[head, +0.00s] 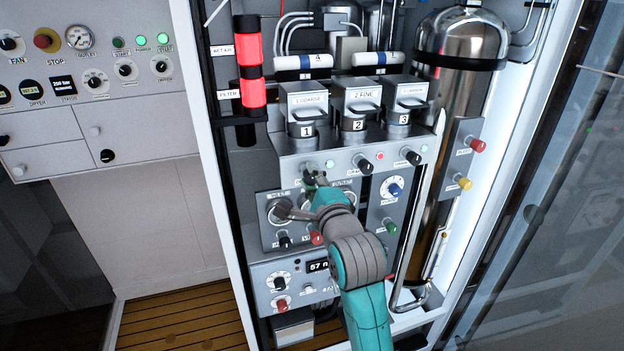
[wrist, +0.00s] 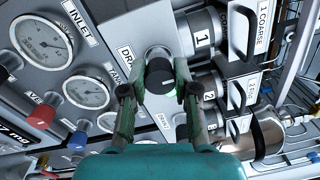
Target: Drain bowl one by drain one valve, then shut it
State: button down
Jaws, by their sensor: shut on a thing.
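The drain one valve is a black knob (wrist: 160,73) on a pale collar, beside a partly covered DRAIN label (wrist: 126,52) in the wrist view. My gripper (wrist: 160,84) is shut on this knob, one finger on each side.
Drain knobs for bowls two (head: 364,164) and three (head: 412,157) sit to the right. Two gauges, the inlet gauge (wrist: 43,42) and another (wrist: 78,91), are close to my gripper. A red knob (wrist: 40,115) and blue knob (wrist: 78,141) stick out nearby.

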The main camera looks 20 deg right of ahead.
jog(key=c, duration=0.9)
grip_release()
jog(key=shift+o, duration=0.2)
jog(key=s, duration=1.2)
jog(key=shift+f, duration=0.3)
jog(key=s+f+n+g, duration=0.1)
jog(key=s+f+n, duration=0.4)
jog(key=s+f, duration=0.4)
jog(key=s+f+n+g, duration=0.1)
jog(key=s+f+n, duration=0.5)
jog(key=f, duration=0.6)
jog(key=s+f+n, duration=0.2)
jog(key=s+n, duration=0.3)
jog(key=s, duration=0.8)
jog(key=s+f+n+g, duration=0.1)
jog(key=s+f+n, duration=0.2)
jog(key=s, duration=1)
jog(key=shift+f+n+g, duration=0.15)
jog(key=shift+n+g, duration=0.15)
jog(key=shift+n, duration=0.8)
